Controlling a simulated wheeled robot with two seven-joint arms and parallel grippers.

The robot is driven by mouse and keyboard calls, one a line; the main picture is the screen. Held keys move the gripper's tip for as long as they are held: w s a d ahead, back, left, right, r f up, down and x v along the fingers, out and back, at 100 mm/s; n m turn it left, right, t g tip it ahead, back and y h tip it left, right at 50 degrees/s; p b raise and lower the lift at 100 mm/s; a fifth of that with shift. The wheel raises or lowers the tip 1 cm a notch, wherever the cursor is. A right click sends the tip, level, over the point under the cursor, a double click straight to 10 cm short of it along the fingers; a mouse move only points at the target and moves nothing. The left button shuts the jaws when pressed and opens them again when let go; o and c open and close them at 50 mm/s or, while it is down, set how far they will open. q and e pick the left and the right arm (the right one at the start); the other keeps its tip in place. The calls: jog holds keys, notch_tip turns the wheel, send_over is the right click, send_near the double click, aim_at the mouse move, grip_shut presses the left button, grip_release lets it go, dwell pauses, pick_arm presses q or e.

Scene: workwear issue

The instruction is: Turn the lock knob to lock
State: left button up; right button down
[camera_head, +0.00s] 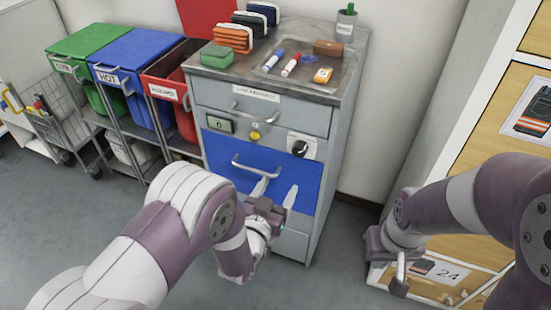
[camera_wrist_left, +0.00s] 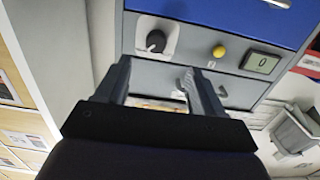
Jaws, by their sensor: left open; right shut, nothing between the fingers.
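The black lock knob (camera_head: 299,148) sits on a white plate on the grey cabinet front, right of a yellow button (camera_head: 255,135). It also shows in the left wrist view (camera_wrist_left: 156,41), where the picture is upside down. I cannot tell its turned position surely. My left gripper (camera_head: 276,190) is open and empty in front of the blue drawer (camera_head: 230,160), below the knob in the head view. In the wrist view its fingers (camera_wrist_left: 160,72) stay apart from the knob. My right gripper (camera_head: 399,286) is shut and empty, low by the wooden drawers.
A small display (camera_head: 219,124) is left of the button. The blue drawer's handle (camera_head: 254,171) sticks out near my left fingers. The cabinet top holds a tray (camera_head: 262,83) with markers. Coloured bins (camera_head: 130,70) stand left; wooden drawers (camera_head: 500,130) stand right.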

aim_at(298, 152)
pick_arm(q)
jog(key=x, duration=0.4)
jog(key=r+b+x, duration=0.1)
jog(key=x, duration=0.3)
jog(key=b+x, duration=0.1)
jog(key=x, duration=0.4)
jog(key=shift+s+d+r, duration=0.1)
jog(key=shift+d+r, duration=0.1)
jog(key=shift+d, duration=0.1)
pick_arm(e)
jog(key=f, duration=0.2)
jog(key=shift+d+f, duration=0.3)
jog(key=shift+d, duration=0.1)
pick_arm(q)
jog(key=shift+c, duration=0.3)
jog(key=c, duration=1)
